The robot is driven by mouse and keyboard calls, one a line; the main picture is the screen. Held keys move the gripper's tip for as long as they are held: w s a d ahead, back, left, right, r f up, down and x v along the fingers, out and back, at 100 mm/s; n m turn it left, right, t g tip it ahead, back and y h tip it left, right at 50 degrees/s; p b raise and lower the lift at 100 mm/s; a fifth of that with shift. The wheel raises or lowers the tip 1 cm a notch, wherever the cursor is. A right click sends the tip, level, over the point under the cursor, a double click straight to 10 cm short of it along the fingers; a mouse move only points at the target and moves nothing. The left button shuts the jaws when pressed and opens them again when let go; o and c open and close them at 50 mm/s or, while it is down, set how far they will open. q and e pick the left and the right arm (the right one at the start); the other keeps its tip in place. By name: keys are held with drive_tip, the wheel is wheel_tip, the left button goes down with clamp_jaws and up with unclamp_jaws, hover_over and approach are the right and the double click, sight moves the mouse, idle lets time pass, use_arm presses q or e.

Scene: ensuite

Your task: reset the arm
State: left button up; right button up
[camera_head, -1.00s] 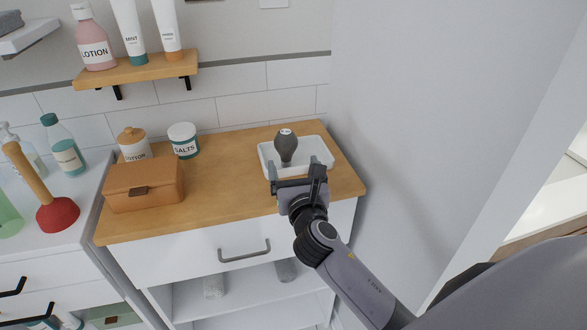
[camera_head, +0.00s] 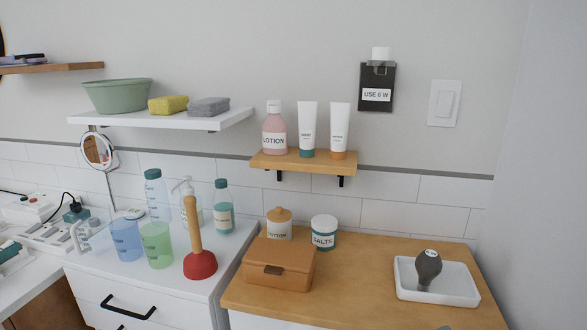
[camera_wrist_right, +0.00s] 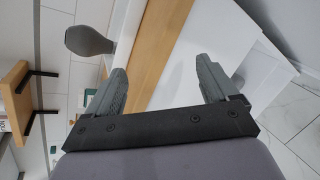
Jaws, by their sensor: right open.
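My right gripper (camera_wrist_right: 162,78) shows in the right wrist view with its two grey fingers spread wide and nothing between them. Beyond the fingers are the wooden counter edge and the white cabinet front. A dark grey bulb-shaped object (camera_head: 428,268) stands in a white tray (camera_head: 465,299) on the wooden counter (camera_head: 375,285) in the head view. The bulb also shows at the upper left of the right wrist view (camera_wrist_right: 88,40), apart from the fingers. My left gripper is in neither view.
A brown box (camera_head: 279,266), a cotton jar (camera_head: 279,226) and a salts jar (camera_head: 323,234) stand on the counter's left part. A plunger (camera_head: 198,250) and several bottles and cups stand on the white cabinet further left. A wooden shelf (camera_head: 303,162) with lotion and tubes hangs above.

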drive_tip(key=s+a+f+m+g+y, duration=0.2)
drive_tip(key=s+m+g, duration=0.1)
drive_tip(key=s+m, duration=0.35)
drive_tip(key=s+a+f+m+g+y, duration=0.2)
drive_tip(key=s+f+m+g, duration=0.1)
drive_tip(key=s+m, duration=0.4)
drive_tip(key=s+a+f+m+g+y, duration=0.25)
drive_tip(key=s+m, duration=0.25)
drive_tip(key=s, duration=0.4)
drive_tip(key=w+a+f+t+y, duration=0.1)
drive_tip(key=w+a+f+t, duration=0.1)
drive_tip(key=w+f+t, duration=0.4)
drive_tip(key=shift+w+a+f, duration=0.15)
drive_tip(key=shift+w+f, duration=0.05)
drive_tip(key=shift+f, duration=1.05)
drive_tip(key=shift+t, duration=0.25)
